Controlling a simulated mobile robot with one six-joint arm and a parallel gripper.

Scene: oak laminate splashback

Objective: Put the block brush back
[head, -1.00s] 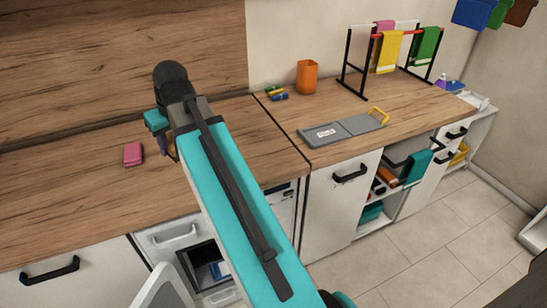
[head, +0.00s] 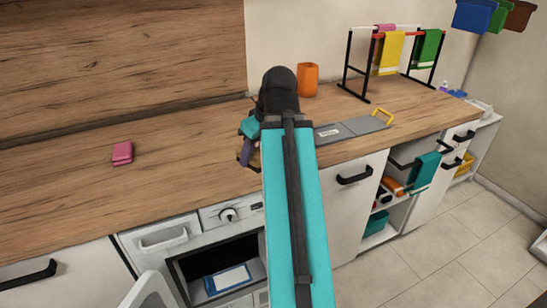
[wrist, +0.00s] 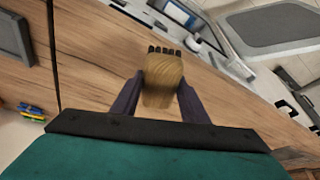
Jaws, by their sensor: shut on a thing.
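The block brush (wrist: 163,84) has a pale wooden body and a row of dark bristles. In the wrist view it sits between the two dark fingers of my gripper (wrist: 161,92), which is shut on it. The bristles point away from my wrist. In the head view my gripper (head: 247,148) is above the front part of the wooden counter. The brush is mostly hidden there by my arm.
A pink sponge (head: 122,153) lies on the counter at left. Below, an appliance (head: 220,270) is open. Small coloured blocks (wrist: 32,113) show in the wrist view.

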